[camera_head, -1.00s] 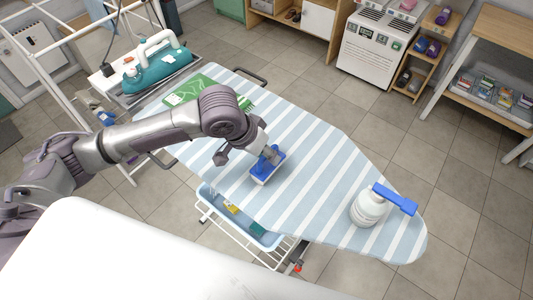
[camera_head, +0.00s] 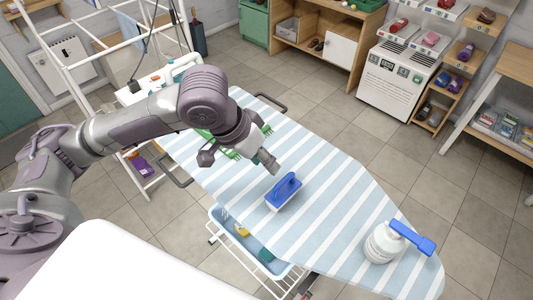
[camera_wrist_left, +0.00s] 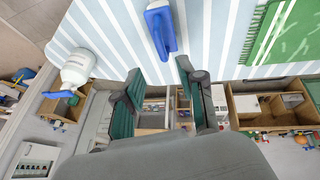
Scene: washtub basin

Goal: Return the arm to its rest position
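My left gripper (camera_head: 266,161) hangs over the ironing board, a little behind and left of a blue-handled brush (camera_head: 284,193). In the left wrist view the two fingers (camera_wrist_left: 157,75) are spread apart with nothing between them. The brush lies on the striped board (camera_head: 330,190), apart from the gripper; it also shows in the left wrist view (camera_wrist_left: 160,28) beyond the fingertips. My left arm reaches in from the left, bent at the elbow. My right gripper is out of view.
A white bottle with a blue top (camera_head: 383,243) stands at the board's near right end. A green item (camera_head: 265,128) lies partly hidden behind my arm. A blue basket (camera_head: 250,242) sits below the board. A drying rack stands at the left.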

